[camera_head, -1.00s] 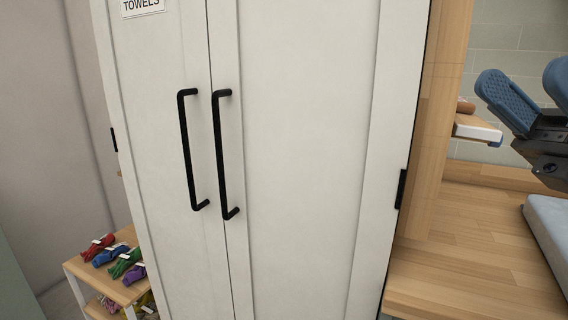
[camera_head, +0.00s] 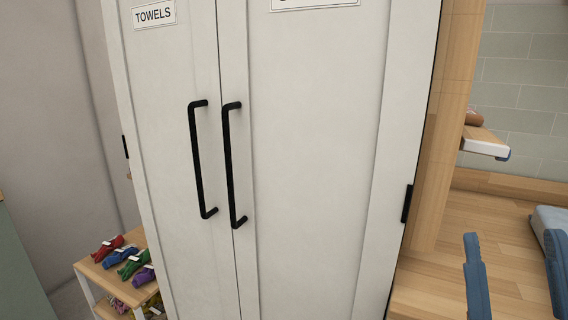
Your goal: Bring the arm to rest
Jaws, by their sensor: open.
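My gripper (camera_head: 515,258) is at the right edge of the head view, low over the wooden counter. Its two blue fingers are apart with nothing seen between them. The rest of the arm is out of view. A white cabinet (camera_head: 315,150) fills the middle of the view to the left of my gripper. Its two doors are shut, each with a black bar handle. The left door bears a TOWELS label (camera_head: 154,15). The label on the right door is cut off at the top.
A wooden counter (camera_head: 430,283) runs at the right, with a pale grey-blue pad (camera_head: 551,222) on it, partly hidden by a finger. A shelf (camera_head: 484,141) juts out above the counter. A small wooden rack (camera_head: 110,275) with several coloured bundles stands at lower left.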

